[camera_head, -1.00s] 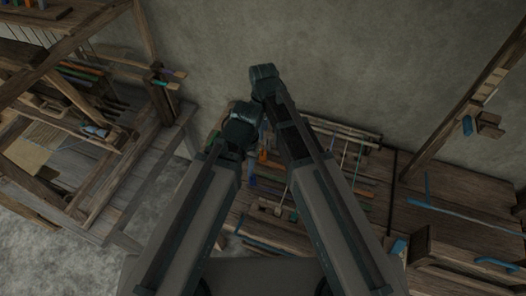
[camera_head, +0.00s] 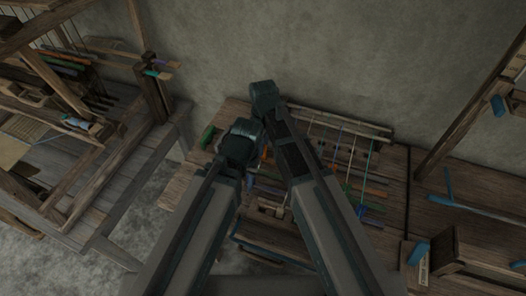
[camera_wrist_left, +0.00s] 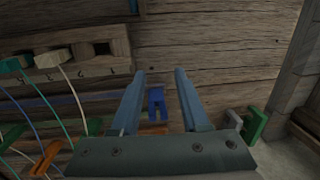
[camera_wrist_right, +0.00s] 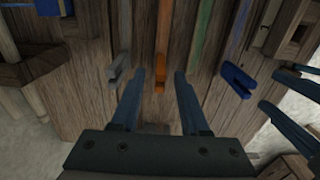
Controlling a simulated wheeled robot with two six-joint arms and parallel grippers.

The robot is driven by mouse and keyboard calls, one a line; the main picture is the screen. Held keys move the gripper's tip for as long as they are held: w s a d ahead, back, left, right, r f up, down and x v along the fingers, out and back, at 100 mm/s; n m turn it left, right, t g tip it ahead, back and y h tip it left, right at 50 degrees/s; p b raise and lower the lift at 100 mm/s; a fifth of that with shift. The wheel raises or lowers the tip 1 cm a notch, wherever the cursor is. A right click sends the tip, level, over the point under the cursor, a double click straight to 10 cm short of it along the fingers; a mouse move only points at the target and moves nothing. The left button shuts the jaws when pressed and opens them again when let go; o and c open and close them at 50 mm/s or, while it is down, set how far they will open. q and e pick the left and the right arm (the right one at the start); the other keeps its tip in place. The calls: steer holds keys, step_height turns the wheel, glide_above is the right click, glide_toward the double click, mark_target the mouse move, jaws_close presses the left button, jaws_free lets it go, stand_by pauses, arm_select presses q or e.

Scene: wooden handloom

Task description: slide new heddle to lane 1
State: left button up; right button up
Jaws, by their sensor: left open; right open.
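My right gripper (camera_wrist_right: 160,72) is open and empty over the workbench, with an orange-ended heddle (camera_wrist_right: 161,72) in view between its fingers. My left gripper (camera_wrist_left: 160,72) is open, with a small blue piece (camera_wrist_left: 156,103) in view between its fingers. I cannot tell whether either gripper touches these pieces. A notched wooden bar (camera_wrist_left: 66,60) with marked lanes lies left of the left gripper in its wrist view. A green end (camera_wrist_left: 14,64) and a whitish end (camera_wrist_left: 52,58) rest at it; one dark slot (camera_wrist_left: 101,48) looks empty. In the head view my arms hide both fingertips and much of the rack.
The loom (camera_head: 100,205) stands at the left. A grey piece (camera_wrist_right: 120,72) and a blue piece (camera_wrist_right: 238,78) flank the orange one. Green and grey pieces (camera_wrist_left: 255,122) lie near a bench edge. A wooden box (camera_head: 470,255) stands at the right.

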steer(key=shift+f, duration=0.3)
jaws_close()
stand_by(1.3)
